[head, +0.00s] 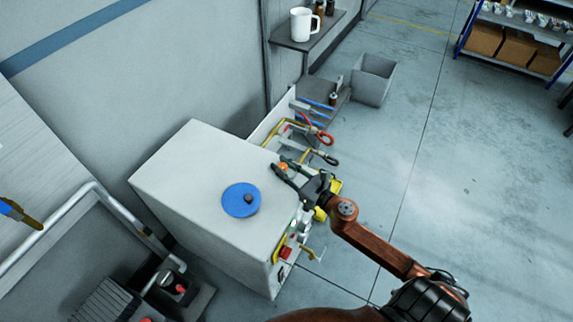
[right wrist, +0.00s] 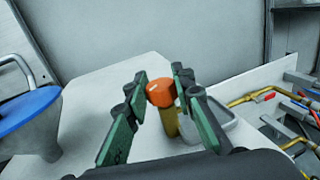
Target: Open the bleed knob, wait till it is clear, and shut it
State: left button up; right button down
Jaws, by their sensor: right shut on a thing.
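The bleed knob (head: 283,166) is orange and sits at the far right edge of the white cabinet's top (head: 190,165). In the right wrist view the knob (right wrist: 160,93) stands on a brass-coloured stem (right wrist: 169,122). My right gripper (head: 281,170) reaches in from the right, its green-padded fingers on either side of the knob. In the right wrist view its fingertips (right wrist: 160,80) are closed on the knob. A small pale grey open dish (right wrist: 222,118) is beside the stem, partly behind a finger. I cannot make out any liquid. My left gripper is not in view.
A grey bin (head: 372,80) stands on the floor.

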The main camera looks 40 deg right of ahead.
jog(key=m+h+p, duration=0.2)
jog(key=h, duration=0.1)
jog(key=m+h+p, duration=0.1)
jog(key=h+p, duration=0.1)
jog(key=h, duration=0.1)
jog(key=shift+a+r+m, duration=0.1)
jog(key=shift+r+m, duration=0.1)
jog(key=shift+m, duration=0.2)
jog(key=shift+m+h+p, duration=0.3)
jog(key=shift+p, duration=0.05)
jog(key=m+g+h+p, duration=0.1)
jog(key=h, duration=0.1)
jog(key=shift+f+m+h, duration=0.1)
jog(key=shift+m+h, duration=0.2)
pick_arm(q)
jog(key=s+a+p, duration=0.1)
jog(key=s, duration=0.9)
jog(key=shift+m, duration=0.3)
pick_arm(e)
jog(key=shift+f+m+g+h, duration=0.1)
jog(key=shift+m+g+h, duration=0.65)
jog(key=shift+h, duration=0.35)
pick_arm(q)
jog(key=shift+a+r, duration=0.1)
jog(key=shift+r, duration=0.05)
pick_arm(e)
jog(key=shift+h, duration=0.3)
jog(key=c, duration=1.6)
grip_release()
